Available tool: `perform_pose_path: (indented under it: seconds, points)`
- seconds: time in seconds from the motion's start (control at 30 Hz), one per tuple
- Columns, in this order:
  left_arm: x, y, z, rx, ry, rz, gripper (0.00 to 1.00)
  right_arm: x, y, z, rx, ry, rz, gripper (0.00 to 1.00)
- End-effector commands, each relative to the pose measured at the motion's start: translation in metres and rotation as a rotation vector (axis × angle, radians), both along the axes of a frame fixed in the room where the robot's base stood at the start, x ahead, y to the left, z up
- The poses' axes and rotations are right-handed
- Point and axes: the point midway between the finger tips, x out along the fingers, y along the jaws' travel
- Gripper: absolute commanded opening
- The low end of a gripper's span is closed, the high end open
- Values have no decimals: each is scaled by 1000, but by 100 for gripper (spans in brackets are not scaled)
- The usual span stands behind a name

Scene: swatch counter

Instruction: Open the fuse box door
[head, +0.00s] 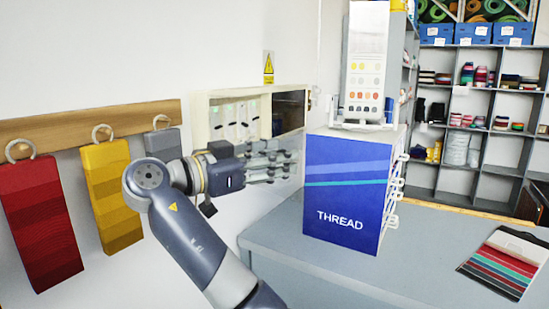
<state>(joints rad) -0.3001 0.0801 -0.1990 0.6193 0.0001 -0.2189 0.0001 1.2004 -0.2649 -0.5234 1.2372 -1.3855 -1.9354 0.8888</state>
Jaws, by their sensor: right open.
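The cream fuse box (201,113) is mounted on the white wall, left of the THREAD box. Pale switch modules (236,120) show inside its left part. A dark, glossy door panel (290,111) shows at its right side. It appears to stand open, but I cannot tell exactly how far. My right gripper (284,161) is in front of the box's lower right part, its fingers pointing right. It is open and empty, and hides part of the box's lower edge. I cannot tell whether it touches the door. My left gripper is out of view.
A blue THREAD box (345,191) stands on the grey counter (410,262), close right of my right gripper, with a swatch stand (366,65) on top. Red (40,222), yellow (112,195) and grey swatches (164,146) hang at left. A swatch card (503,262) lies at right.

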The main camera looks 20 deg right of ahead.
Motion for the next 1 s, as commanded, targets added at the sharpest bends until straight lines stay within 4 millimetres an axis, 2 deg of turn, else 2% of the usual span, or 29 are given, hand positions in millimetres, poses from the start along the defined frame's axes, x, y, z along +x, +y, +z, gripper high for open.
perform_pose_path:
  seconds: [0.13,0.4,0.6,0.77,1.0]
  points:
    - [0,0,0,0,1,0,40,0,0,14,1,-3,0,43]
    - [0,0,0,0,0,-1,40,0,1,67,0,-4,1,43]
    - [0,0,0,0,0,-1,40,0,1,92,0,-1,0,43]
    - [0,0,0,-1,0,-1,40,0,1,100,0,0,1,43]
    - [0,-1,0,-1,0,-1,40,0,1,100,0,0,1,43]
